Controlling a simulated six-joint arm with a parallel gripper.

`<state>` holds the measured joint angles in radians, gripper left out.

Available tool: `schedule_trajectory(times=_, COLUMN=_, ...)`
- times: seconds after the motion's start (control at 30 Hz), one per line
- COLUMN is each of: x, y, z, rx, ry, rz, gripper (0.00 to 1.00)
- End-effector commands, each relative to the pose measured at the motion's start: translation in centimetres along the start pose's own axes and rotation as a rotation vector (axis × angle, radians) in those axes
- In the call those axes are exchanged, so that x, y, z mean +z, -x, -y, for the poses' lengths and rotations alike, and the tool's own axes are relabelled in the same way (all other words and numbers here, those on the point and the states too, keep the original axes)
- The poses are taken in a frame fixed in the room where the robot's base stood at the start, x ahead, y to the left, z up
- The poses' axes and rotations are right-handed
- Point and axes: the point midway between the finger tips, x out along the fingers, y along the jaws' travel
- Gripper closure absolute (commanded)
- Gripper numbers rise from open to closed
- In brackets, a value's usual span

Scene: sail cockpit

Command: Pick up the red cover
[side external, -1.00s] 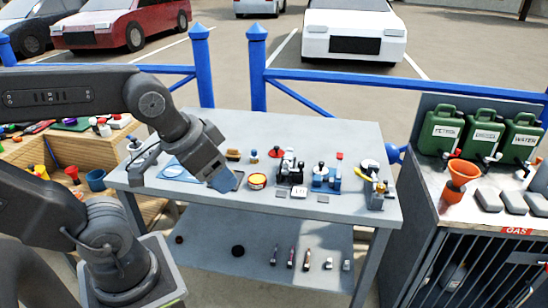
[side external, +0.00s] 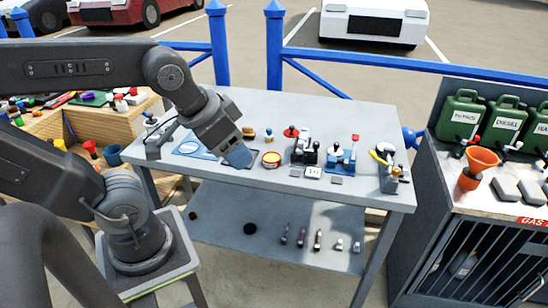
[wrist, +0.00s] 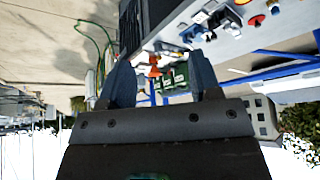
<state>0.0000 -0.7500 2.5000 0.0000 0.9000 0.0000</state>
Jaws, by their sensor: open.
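Two red parts could be the red cover, and I cannot tell which is meant. The other is a flat round red piece (side external: 291,131) behind a black lever device. My gripper (side external: 238,157) is above the table's left part, left of both red parts and apart from them. In the wrist view my gripper (wrist: 162,80) is open, its two blue-grey fingers apart with nothing held between them.
A black lever device (side external: 305,152) stands between the tin and the blue device (side external: 341,160). Green cans (side external: 461,115) and an orange funnel (side external: 478,166) stand on the right cabinet. The table's back strip is clear.

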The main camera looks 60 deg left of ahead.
Motion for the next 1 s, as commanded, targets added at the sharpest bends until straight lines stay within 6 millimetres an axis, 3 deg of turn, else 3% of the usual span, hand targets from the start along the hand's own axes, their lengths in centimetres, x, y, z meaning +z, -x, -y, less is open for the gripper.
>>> schedule_trajectory(times=0.33, x=0.0, y=0.0, z=0.0, rx=0.0, ry=0.0, rz=0.0, gripper=0.43)
schedule_trajectory(times=0.6, x=0.0, y=0.0, z=0.0, rx=0.0, ry=0.0, rz=0.0, gripper=0.18)
schedule_trajectory(times=0.83, x=-0.1, y=0.0, z=0.0, rx=-0.001, ry=0.002, rz=0.001, gripper=0.17)
schedule_trajectory(times=1.0, x=-3.0, y=0.3, z=0.7, rx=-0.017, ry=0.05, rz=0.023, gripper=0.17)
